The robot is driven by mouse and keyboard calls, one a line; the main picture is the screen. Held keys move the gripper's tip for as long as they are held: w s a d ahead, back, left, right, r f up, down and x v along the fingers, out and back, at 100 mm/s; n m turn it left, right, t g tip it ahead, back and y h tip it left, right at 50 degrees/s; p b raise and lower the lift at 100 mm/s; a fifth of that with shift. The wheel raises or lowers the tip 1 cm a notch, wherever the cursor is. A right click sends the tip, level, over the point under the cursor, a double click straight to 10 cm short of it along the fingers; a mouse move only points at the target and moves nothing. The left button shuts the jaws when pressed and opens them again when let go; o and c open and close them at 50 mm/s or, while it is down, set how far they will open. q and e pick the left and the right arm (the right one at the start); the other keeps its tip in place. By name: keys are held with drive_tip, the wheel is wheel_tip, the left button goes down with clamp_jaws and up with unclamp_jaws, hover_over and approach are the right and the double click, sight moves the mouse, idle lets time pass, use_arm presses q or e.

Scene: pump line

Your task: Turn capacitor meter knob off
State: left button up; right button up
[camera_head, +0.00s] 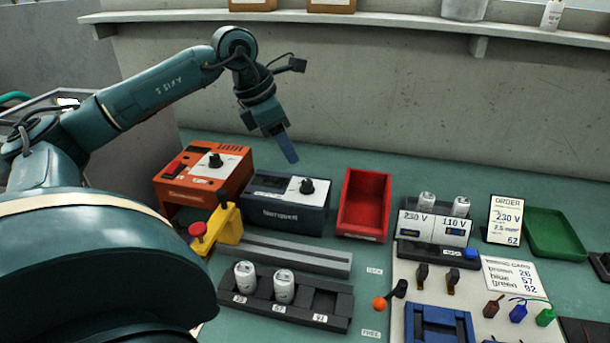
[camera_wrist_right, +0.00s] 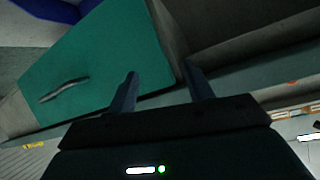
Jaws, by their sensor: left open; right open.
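Two meter-like boxes stand at the back left of the bench in the head view. The orange box (camera_head: 190,190) has a black knob (camera_head: 215,160) and a red switch on top. The dark blue box (camera_head: 275,212) has a black knob (camera_head: 307,186) on a white panel. The lettering is too small to tell which one is the capacitor meter. My left gripper (camera_head: 289,157) is open and empty, pointing down above and behind the dark blue box, apart from both knobs. My right gripper (camera_wrist_right: 162,88) is open and empty in the right wrist view, away from the boxes.
A red tray (camera_head: 364,229) stands right of the dark blue box. A yellow fixture with a red button (camera_head: 198,230) and a rack (camera_head: 288,309) holding two white cylinders are in front. The right wrist view shows a teal panel (camera_wrist_right: 100,65) with a handle.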

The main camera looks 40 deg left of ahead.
sight(306, 181)
use_arm(q)
drive_tip(key=x, duration=0.9)
drive_tip(key=shift+w+f, duration=0.1)
drive_tip(key=shift+w+d+f, duration=0.1)
drive_tip(key=shift+f, duration=0.2)
use_arm(e)
drive_tip(key=shift+w+r, duration=0.1)
drive_tip(key=shift+r, duration=0.1)
use_arm(q)
drive_tip(key=shift+c, duration=0.3)
clamp_jaws()
use_arm(e)
drive_tip(key=shift+f, duration=0.15)
